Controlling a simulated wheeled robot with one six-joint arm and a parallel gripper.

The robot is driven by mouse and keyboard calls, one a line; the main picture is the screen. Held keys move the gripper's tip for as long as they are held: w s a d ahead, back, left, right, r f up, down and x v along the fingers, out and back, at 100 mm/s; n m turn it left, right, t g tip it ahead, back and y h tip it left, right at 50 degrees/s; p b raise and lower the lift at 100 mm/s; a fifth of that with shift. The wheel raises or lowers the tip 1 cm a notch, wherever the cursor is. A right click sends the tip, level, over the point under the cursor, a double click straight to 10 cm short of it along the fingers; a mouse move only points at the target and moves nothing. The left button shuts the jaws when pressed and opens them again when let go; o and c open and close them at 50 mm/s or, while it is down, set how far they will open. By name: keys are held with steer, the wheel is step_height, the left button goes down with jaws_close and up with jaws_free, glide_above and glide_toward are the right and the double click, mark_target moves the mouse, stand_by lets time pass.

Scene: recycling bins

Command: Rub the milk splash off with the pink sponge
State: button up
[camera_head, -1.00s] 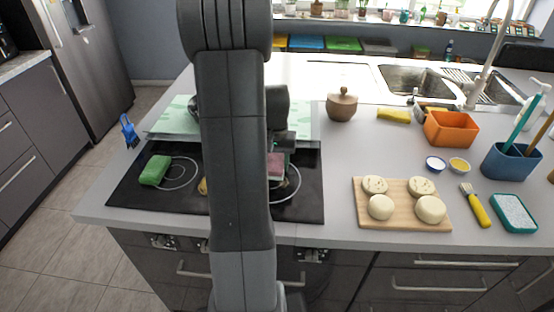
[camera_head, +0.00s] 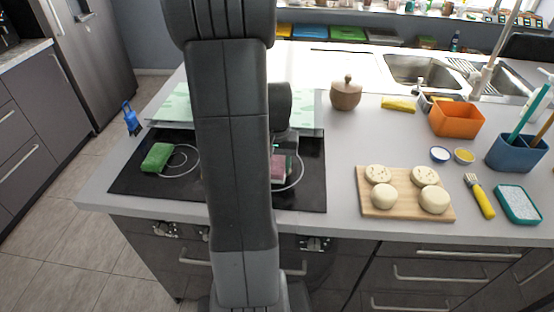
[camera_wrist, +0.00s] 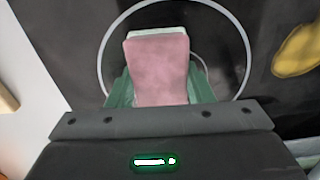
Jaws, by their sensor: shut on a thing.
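The pink sponge (camera_wrist: 160,68) with a white layer at its far end is between the green fingers of my gripper (camera_wrist: 160,88) in the wrist view. My gripper is shut on it, over the black hob (camera_wrist: 75,75) and within a ring marking. In the head view the pink sponge (camera_head: 277,170) shows just right of my arm, at the hob's right ring. I cannot make out the milk splash in either view; my arm and the sponge hide part of the hob. I cannot tell whether the sponge touches the hob.
A yellow-brown patch (camera_wrist: 298,50) lies on the hob, right of the sponge. A green sponge (camera_head: 157,158) is on the hob's left. A wooden board (camera_head: 405,207) with round pale pieces stands to the right. A brown lidded pot (camera_head: 346,94) stands behind.

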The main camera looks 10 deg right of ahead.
steer(key=shift+s+a, duration=0.15)
steer(key=shift+s, duration=0.15)
steer(key=shift+w+a, duration=0.25)
steer(key=shift+a, duration=0.5)
steer(key=shift+w+d+p, duration=0.25)
steer(key=shift+w+d, duration=0.1)
steer(key=shift+w, duration=0.95)
steer(key=shift+w+d+p, duration=0.3)
steer(key=shift+w+d, duration=0.1)
steer(key=shift+w, duration=0.9)
steer(key=shift+w+d+p, duration=0.25)
steer(key=shift+w+d, duration=0.1)
steer(key=shift+w, duration=0.95)
step_height(320, 180, up, 7)
steer(key=p, duration=0.5)
